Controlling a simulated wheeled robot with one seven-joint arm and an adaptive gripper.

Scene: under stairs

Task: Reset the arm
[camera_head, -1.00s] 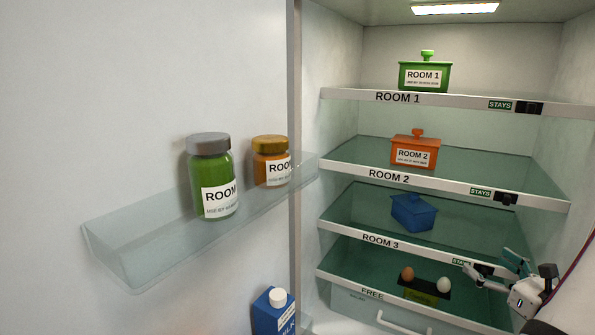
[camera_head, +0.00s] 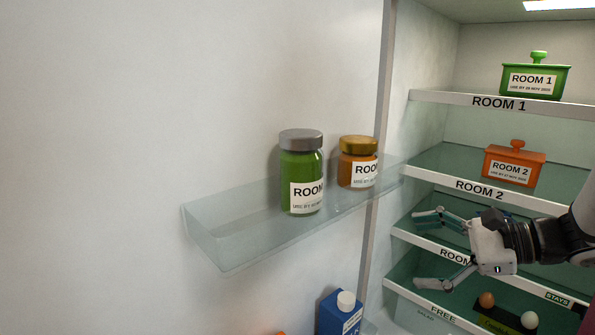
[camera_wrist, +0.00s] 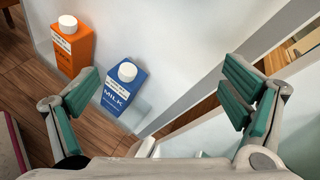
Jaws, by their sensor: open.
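My gripper (camera_head: 440,250) is open and empty in the head view, in front of the ROOM 3 shelf (camera_head: 410,238), with its fingers pointing left. It covers part of the ROOM 3 label and most of the blue box, of which only a bit (camera_head: 497,212) shows. In the wrist view my gripper (camera_wrist: 165,98) has its two green-padded fingers spread wide with nothing between them. Beyond them stand a blue milk carton (camera_wrist: 122,92) and an orange carton (camera_wrist: 74,48).
A clear door shelf (camera_head: 235,245) holds a green jar (camera_head: 301,175) and an orange jar (camera_head: 357,165). A green box (camera_head: 534,80) is on ROOM 1, an orange box (camera_head: 512,168) on ROOM 2. A brown egg (camera_head: 487,299) and a white egg (camera_head: 529,320) sit on the FREE shelf.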

